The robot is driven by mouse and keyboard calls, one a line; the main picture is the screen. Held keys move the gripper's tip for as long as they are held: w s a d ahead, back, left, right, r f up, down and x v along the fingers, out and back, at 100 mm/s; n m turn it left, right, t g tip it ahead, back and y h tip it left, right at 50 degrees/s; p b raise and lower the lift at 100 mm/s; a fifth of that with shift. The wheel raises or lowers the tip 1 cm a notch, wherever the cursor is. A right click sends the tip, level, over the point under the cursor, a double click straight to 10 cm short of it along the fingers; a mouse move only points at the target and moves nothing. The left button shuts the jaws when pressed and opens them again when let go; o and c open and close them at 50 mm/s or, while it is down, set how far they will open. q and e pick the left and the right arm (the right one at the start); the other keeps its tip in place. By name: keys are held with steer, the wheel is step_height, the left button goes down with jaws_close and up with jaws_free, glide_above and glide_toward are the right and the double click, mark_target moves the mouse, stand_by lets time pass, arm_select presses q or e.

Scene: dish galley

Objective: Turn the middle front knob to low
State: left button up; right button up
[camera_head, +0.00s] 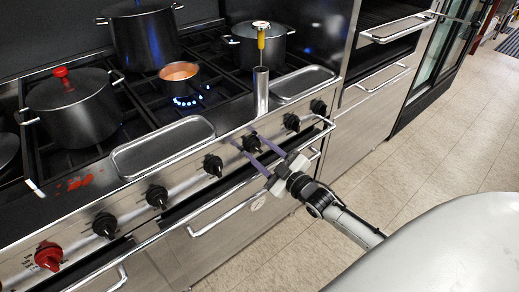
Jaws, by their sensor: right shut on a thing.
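A row of black knobs runs along the stove's front panel (185,190). My right gripper (246,138) reaches up to the panel from the lower right. Its two purple fingers are shut on a black knob (252,145) near the middle of the row, one finger on each side. Another black knob (213,165) is just to the left and one (291,121) is to the right. The knob's setting is too small to read. My left gripper is not in view.
A blue flame (187,101) burns under a small copper pan (179,75). A front rail (180,231) runs below the knobs. A red knob (48,255) is at the far left. A metal cylinder (261,92) stands behind the gripped knob. The tiled floor (440,150) at right is clear.

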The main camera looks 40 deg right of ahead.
stand_by(0.4)
steer(key=o, duration=1)
steer(key=s, duration=1)
steer(key=shift+s+d, duration=0.15)
steer(key=shift+d, duration=0.25)
steer(key=s+a+f+m+g, duration=0.2)
steer(key=s+a+f+g, duration=0.1)
steer(key=s+a+f, duration=0.2)
steer(key=s+a+f+m+g, duration=0.2)
steer(key=s+a+f+g, duration=0.1)
steer(key=s+a+f, duration=0.3)
steer(key=s+a+f+m+g+y, duration=0.1)
steer(key=s+a+f+g, duration=0.2)
steer(key=s+a+f, duration=0.3)
steer(key=shift+s+a+m, duration=0.2)
steer(key=shift+a, duration=0.35)
steer(key=shift+s+a+m, duration=0.2)
steer(key=shift+a, duration=0.3)
